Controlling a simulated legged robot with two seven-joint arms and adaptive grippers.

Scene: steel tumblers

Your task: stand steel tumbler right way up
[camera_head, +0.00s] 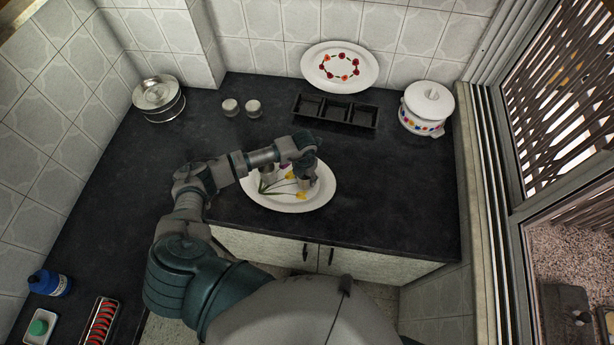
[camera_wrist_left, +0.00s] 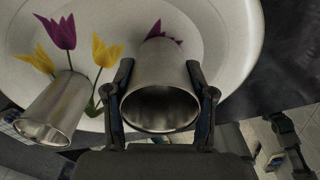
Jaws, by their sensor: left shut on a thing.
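My left gripper (camera_head: 304,166) reaches over the white oval plate (camera_head: 318,199) in the head view. In the left wrist view its two fingers (camera_wrist_left: 163,105) are shut on the sides of a steel tumbler (camera_wrist_left: 160,75), whose open mouth faces the camera. This tumbler also shows just below the gripper in the head view (camera_head: 303,183). The pictures do not settle whether its base touches the plate. A second steel tumbler (camera_wrist_left: 55,108) is on the plate to the left, apart from the fingers, its mouth also towards the wrist camera.
Tulips are painted on the plate. An oval flowered plate (camera_head: 340,67) leans on the wall. The counter to the right is clear.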

